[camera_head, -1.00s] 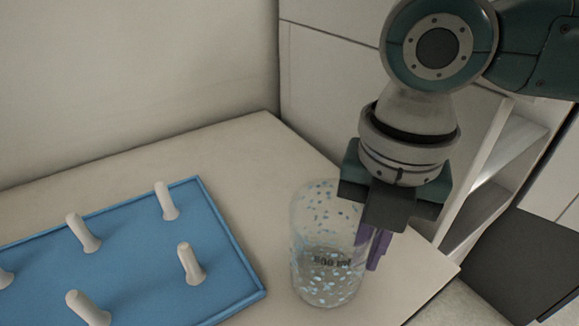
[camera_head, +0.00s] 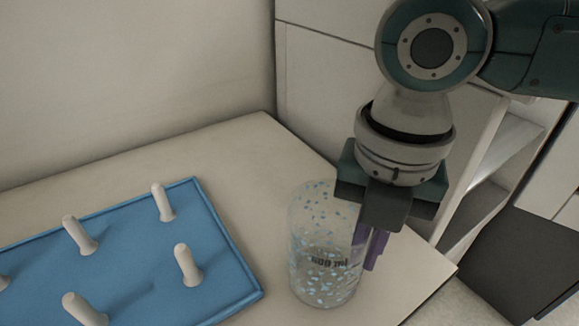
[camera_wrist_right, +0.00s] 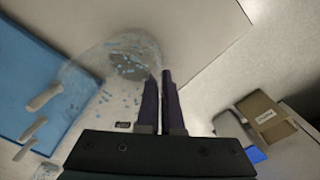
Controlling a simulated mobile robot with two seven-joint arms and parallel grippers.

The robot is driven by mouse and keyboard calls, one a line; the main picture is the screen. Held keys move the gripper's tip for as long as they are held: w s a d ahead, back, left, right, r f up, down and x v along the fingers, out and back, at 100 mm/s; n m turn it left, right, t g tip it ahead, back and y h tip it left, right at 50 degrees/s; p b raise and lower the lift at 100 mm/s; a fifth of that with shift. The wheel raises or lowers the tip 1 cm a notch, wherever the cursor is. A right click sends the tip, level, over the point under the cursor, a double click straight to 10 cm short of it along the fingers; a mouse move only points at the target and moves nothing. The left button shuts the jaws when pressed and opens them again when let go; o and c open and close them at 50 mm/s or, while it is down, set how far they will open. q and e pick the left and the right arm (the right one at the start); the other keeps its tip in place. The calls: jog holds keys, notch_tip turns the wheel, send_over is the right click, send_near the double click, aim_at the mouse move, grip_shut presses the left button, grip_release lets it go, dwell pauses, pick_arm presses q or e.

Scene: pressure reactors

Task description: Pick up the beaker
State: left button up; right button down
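The beaker (camera_head: 322,240) is clear glass with blue speckles and dark volume lettering. It stands upright on the table, right of the blue tray. My right gripper (camera_head: 370,249) points down at the beaker's right side. Its two purple fingers are close together, one on each side of the near-right wall. In the right wrist view the fingers (camera_wrist_right: 160,85) show with a narrow gap, and the beaker (camera_wrist_right: 112,75) lies to their left. They look shut on the wall, though the contact itself is hard to see. My left gripper is not in view.
A blue tray (camera_head: 229,257) with several upright pale pegs lies left of the beaker. The table (camera_head: 262,150) is bare behind it, and its right edge is close. In the right wrist view a brown box (camera_wrist_right: 266,118) is beyond the table.

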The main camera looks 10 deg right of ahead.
jog(key=shift+r, duration=0.15)
pick_arm(q)
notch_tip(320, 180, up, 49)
jog(key=p, duration=4.9)
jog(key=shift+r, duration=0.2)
pick_arm(e)
jog(key=s+d+r+m, duration=0.1)
jog(key=r+m, duration=1.3)
jog(key=r, duration=2)
jog(key=s+d+r+m, duration=0.2)
jog(key=r+m, duration=1.3)
jog(key=r, duration=1.9)
jog(key=s, duration=0.2)
jog(key=shift+s, duration=0.3)
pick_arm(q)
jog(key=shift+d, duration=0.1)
pick_arm(e)
jog(key=shift+d+f, duration=0.1)
